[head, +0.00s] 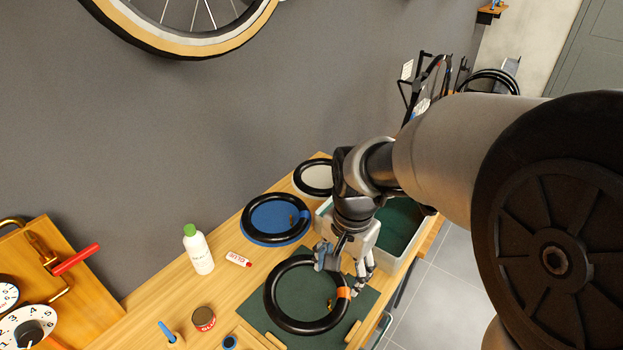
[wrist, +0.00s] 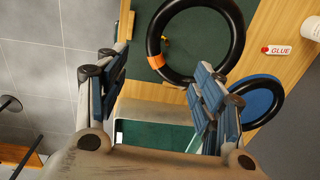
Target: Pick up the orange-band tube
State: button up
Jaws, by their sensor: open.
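The orange-band tube (head: 272,303) is a black ring with an orange band (head: 343,292) on its right side. It lies flat on a dark green mat (head: 366,303); a small brass valve shows inside the ring. It also shows in the wrist view (wrist: 238,40), with its band (wrist: 157,62) facing my gripper. My gripper (head: 342,271) is open and empty, above the tube's right rear edge near the band. In the wrist view its fingers (wrist: 160,64) stand apart, with the band between them in the picture. I cannot tell the height above the tube.
Another black tube (head: 247,222) lies on a blue round mat behind, and a third (head: 300,180) on a pale one. A green-lined bin (head: 408,262) stands to the right.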

jog(key=b, duration=0.3)
send_over(335, 311)
jog(key=f, duration=1.1)
jog(key=shift+s+a, duration=0.2)
jog(key=shift+s, duration=0.15)
jog(key=f+b, duration=0.1)
jog(key=f, duration=0.1)
jog(key=f+b, duration=0.1)
jog(key=f, duration=0.2)
jog(key=shift+w+d+f+b, duration=0.2)
jog(key=shift+w+f+b, duration=0.1)
jog(key=shift+f+b, duration=0.1)
jog(key=shift+r, duration=0.15)
jog(key=shift+c, duration=0.4)
grip_shut()
